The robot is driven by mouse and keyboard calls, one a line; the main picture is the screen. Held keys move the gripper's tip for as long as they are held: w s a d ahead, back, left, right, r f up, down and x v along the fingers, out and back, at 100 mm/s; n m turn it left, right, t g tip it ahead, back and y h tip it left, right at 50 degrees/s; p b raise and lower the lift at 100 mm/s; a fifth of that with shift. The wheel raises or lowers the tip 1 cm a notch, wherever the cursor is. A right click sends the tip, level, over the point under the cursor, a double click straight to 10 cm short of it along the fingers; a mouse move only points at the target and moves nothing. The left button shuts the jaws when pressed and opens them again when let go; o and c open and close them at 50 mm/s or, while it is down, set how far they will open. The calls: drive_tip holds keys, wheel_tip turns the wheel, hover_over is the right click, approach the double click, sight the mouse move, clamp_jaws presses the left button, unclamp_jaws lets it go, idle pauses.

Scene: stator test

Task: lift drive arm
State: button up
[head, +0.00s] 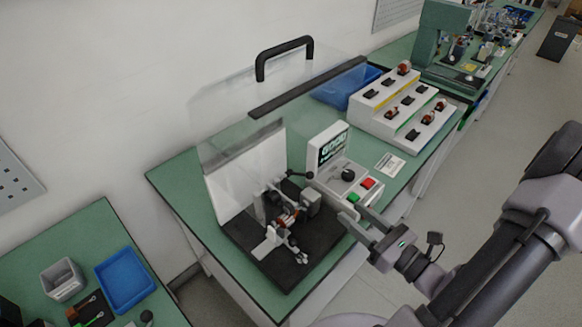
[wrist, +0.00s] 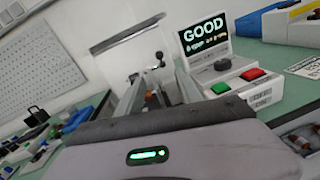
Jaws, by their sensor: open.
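The test stand has a black base (head: 290,265) and a white back panel (head: 250,175) on a green bench. A dark lever with a round black knob (head: 309,175), which looks like the drive arm, sticks out at the top of its mechanism. The knob also shows ahead in the wrist view (wrist: 159,56). A copper-coloured stator part (head: 288,217) sits in the mechanism, partly hidden. My gripper (head: 348,209) is open and empty, right of the stand and apart from the knob. In the wrist view its fingers (wrist: 160,80) point toward the stand.
A control box (head: 345,178) with a screen reading GOOD, a black dial, and red and green buttons stands close to my gripper. A clear cover with a black handle (head: 285,55) is raised above the stand. A white stepped rack (head: 400,105) and blue bin (head: 345,88) stand behind.

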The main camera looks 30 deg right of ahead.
sight(307, 175)
drive_tip(key=b+x, duration=0.2)
drive_tip(key=x, duration=1.5)
drive_tip(key=shift+w+b, duration=0.15)
drive_tip(key=shift+b, duration=0.15)
drive_tip(key=shift+c, duration=0.2)
clamp_jaws()
drive_tip(key=shift+d, duration=0.1)
